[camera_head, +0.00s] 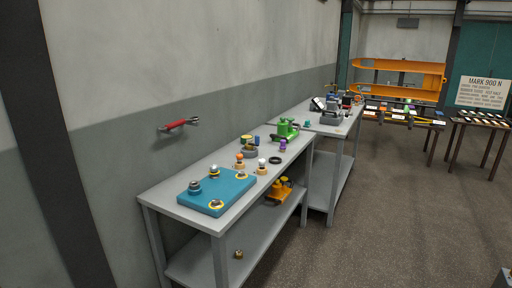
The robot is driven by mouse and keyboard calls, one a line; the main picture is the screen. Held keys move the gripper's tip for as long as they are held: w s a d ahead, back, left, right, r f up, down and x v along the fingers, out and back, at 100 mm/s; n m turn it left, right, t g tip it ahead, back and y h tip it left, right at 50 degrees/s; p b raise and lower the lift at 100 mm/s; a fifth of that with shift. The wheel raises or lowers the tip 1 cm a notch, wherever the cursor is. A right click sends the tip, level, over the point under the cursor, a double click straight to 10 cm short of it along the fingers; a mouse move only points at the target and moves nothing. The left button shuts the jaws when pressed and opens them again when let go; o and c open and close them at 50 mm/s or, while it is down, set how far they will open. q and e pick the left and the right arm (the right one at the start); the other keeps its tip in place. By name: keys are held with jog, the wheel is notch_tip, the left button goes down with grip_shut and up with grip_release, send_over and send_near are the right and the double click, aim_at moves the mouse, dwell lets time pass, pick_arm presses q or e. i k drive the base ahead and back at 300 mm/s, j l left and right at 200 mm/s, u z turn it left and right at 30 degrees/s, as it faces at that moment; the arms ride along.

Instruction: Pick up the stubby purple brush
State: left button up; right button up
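A small purple object (283,145), probably the stubby purple brush, stands on the near grey workbench (172,205), close to its right edge. It is too small in the head view to make out bristles or a handle. It is just in front of a green device (287,130) and beyond a black ring (275,160). Neither of my grippers shows in the head view.
A blue mat (232,190) with several round parts lies at the bench's near end. An orange device (280,190) sits on the lower shelf. A second bench (335,128) and orange forks (400,67) stand farther back. Open floor (390,210) lies to the right.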

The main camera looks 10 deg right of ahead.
aim_at(283, 147)
jog(key=i+l+u, duration=0.15)
jog(key=u, duration=0.2)
jog(key=l+u, duration=0.3)
jog(key=i+l+u, duration=0.15)
jog(key=l+u, duration=0.2)
jog(key=j, duration=0.05)
